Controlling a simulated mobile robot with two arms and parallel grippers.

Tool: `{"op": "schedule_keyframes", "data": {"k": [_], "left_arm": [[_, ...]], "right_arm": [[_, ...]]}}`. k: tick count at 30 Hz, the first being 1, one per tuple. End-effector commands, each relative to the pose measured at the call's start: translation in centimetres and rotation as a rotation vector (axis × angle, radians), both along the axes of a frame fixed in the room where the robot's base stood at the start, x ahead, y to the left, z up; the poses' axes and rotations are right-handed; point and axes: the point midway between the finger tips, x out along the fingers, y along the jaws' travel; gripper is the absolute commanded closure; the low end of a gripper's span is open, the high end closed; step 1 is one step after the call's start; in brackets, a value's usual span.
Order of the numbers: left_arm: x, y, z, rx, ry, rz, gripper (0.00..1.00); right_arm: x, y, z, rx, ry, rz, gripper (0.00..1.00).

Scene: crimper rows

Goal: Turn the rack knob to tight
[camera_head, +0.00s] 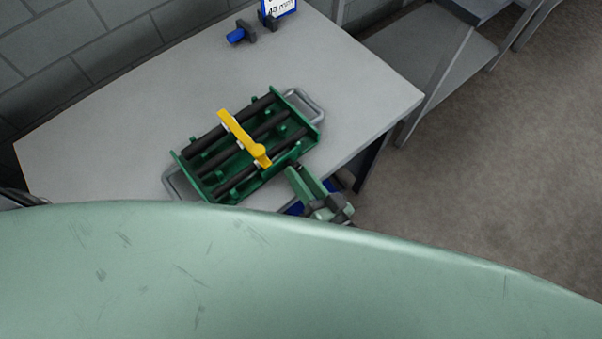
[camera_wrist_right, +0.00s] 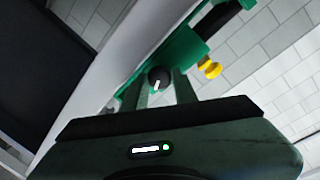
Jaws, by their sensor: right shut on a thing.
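The green rack (camera_head: 222,188) with black rods lies on the grey table, and a yellow bar (camera_head: 243,138) crosses over its rods. The black rack knob (camera_wrist_right: 158,78) has a white pointer line and sits on the rack's green side in the right wrist view. My right gripper (camera_head: 302,176) reaches the rack's near right side. In the right wrist view its two fingers (camera_wrist_right: 160,90) are on either side of the knob and shut on it. Tight and loose marks cannot be read. My left gripper does not show clearly.
The grey table (camera_head: 370,85) is clear to the right of the rack. A blue and dark object (camera_head: 240,34) and a sign in a holder (camera_head: 278,10) stand at the back. A grey shelf unit (camera_head: 440,60) is beyond the table's right edge.

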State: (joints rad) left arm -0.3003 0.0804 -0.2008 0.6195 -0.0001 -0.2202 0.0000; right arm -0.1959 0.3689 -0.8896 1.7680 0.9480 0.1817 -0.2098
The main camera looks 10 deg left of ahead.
Motion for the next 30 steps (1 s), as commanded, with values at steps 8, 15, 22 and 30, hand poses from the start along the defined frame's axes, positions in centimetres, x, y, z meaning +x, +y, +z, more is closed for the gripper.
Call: {"op": "schedule_keyframes", "data": {"k": [8,15,22,30], "left_arm": [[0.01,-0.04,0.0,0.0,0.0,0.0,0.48],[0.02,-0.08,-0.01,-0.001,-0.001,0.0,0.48],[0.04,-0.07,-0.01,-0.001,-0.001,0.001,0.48],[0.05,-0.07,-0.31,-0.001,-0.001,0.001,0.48]], "right_arm": [[0.07,-0.05,0.04,0.0,-0.003,-0.001,0.61],[0.04,-0.06,-0.05,-0.002,-0.001,-0.001,0.5],[0.0,-0.09,-0.16,-0.003,0.001,0.0,0.5],[-0.08,-0.08,-0.39,-0.028,-0.029,0.001,0.5]]}}
